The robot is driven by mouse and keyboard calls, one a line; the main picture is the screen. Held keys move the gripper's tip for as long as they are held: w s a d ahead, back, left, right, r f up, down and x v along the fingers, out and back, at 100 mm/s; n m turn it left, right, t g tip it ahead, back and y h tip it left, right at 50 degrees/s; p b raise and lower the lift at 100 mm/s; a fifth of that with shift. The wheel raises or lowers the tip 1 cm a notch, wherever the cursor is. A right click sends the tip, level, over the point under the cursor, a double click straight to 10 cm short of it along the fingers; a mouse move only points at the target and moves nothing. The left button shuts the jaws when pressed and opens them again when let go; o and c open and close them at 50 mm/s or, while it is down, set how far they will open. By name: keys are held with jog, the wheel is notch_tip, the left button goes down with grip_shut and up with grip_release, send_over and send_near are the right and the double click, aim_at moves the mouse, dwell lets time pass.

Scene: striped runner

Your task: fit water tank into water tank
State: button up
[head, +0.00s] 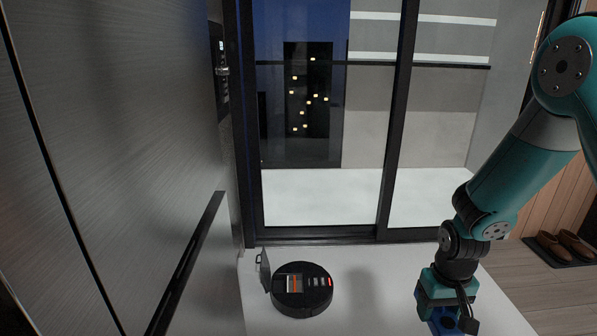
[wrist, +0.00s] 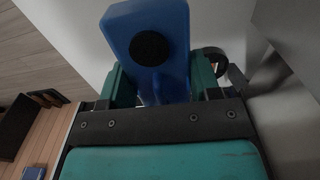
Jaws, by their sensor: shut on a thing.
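A round black robot vacuum (head: 316,303) sits on the pale floor at the lower middle of the head view. Its lid (head: 263,271) stands open on the left, and an open bay with an orange stripe (head: 293,283) shows in its top. My gripper (head: 445,306) is at the lower right of the head view, to the right of the vacuum and apart from it. It is shut on a blue water tank (wrist: 172,25), which has a round black cap (wrist: 151,48). The tank's lower part is hidden by my gripper in the wrist view.
A dark metallic cabinet front with a long black handle (head: 187,262) stands close on the left. Glass sliding doors (head: 320,120) are behind the vacuum. Brown shoes (head: 560,247) lie on a dark mat at the right. The pale floor between vacuum and gripper is clear.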

aim_at(443, 314)
jog(key=r+p, duration=0.1)
jog(key=p, duration=0.1)
jog(key=r+p, duration=0.2)
jog(key=s+r+p, duration=0.1)
jog(key=r+p, duration=0.1)
jog(key=p, duration=0.1)
jog(key=shift+r, duration=0.2)
jog(key=p, duration=0.2)
jog(key=r+p, duration=0.1)
jog(key=p, duration=0.1)
jog(key=shift+s+r, duration=0.3)
